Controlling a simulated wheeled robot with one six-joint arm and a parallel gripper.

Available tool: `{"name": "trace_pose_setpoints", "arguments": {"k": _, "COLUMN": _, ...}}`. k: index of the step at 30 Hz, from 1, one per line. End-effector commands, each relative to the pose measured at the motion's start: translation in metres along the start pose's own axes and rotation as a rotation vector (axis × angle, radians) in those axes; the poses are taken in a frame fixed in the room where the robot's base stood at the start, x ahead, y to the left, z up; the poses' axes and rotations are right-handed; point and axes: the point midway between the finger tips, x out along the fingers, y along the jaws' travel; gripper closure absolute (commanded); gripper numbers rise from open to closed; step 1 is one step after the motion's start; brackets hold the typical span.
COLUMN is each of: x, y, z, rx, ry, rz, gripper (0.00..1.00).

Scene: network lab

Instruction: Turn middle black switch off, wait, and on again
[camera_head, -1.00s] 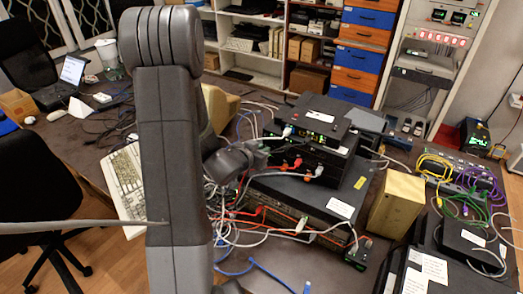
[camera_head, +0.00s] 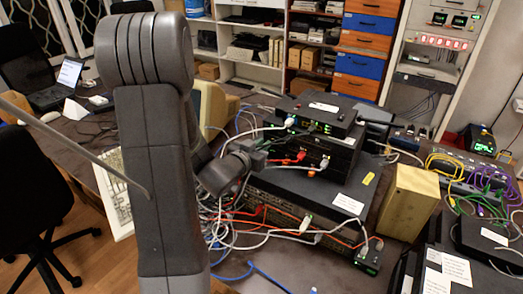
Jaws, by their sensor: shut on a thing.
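A stack of black switches stands on a wide dark case (camera_head: 312,190) in the centre. The middle black switch (camera_head: 335,146) sits under the top one (camera_head: 318,112); red plugs (camera_head: 300,157) and cables show at its front. My gripper (camera_head: 262,156) is at the left end of the stack, about level with the middle switch. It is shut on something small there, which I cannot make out. My own arm hides part of the area to its left. The switch's power button or inlet cannot be seen.
Many tangled cables (camera_head: 225,215) hang left of and below the stack. A tan box (camera_head: 407,203) stands close on its right, with more cabled devices (camera_head: 485,242) beyond. Shelves and a rack (camera_head: 440,55) stand behind. A laptop (camera_head: 68,78) is at far left.

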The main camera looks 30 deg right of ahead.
Motion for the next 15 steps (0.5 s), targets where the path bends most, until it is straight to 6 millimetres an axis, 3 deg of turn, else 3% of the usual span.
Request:
{"name": "trace_pose_setpoints", "arguments": {"k": 7, "x": -0.0001, "y": -0.0001, "z": -0.0011, "rx": 0.000, "ry": 0.002, "rz": 0.000, "gripper": 1.00}}
{"name": "trace_pose_setpoints", "arguments": {"k": 8, "x": 0.0000, "y": -0.0001, "z": -0.0011, "rx": 0.000, "ry": 0.002, "rz": 0.000, "gripper": 0.85}}
{"name": "trace_pose_setpoints", "arguments": {"k": 11, "x": -0.0001, "y": -0.0001, "z": -0.0009, "rx": 0.000, "ry": 0.001, "rz": 0.000, "gripper": 0.66}}
{"name": "trace_pose_setpoints", "arguments": {"k": 15, "x": -0.0001, "y": 0.0000, "z": -0.0006, "rx": 0.000, "ry": 0.000, "rz": 0.000, "gripper": 0.65}}
